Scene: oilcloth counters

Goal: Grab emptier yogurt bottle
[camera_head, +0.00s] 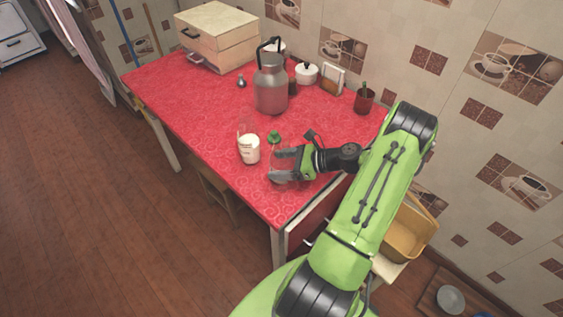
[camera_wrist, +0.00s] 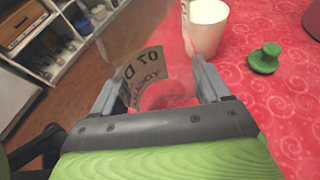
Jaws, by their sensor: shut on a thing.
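A clear, nearly empty-looking yogurt bottle with a dark-lettered label (camera_wrist: 148,72) is between my gripper's fingers (camera_wrist: 157,84). My gripper is shut on it. In the head view this bottle (camera_head: 281,157) shows faintly at my gripper (camera_head: 284,168), near the front edge of the red counter, partly hidden by the fingers. I cannot tell whether it touches the counter. A second clear bottle, with white yogurt in its lower part (camera_head: 249,153), stands upright to the left, apart from my gripper. It also shows at the top of the wrist view (camera_wrist: 206,28).
A small green stopper-like thing (camera_head: 274,137) lies just behind the bottles. The counter's left part (camera_head: 190,105) is clear.

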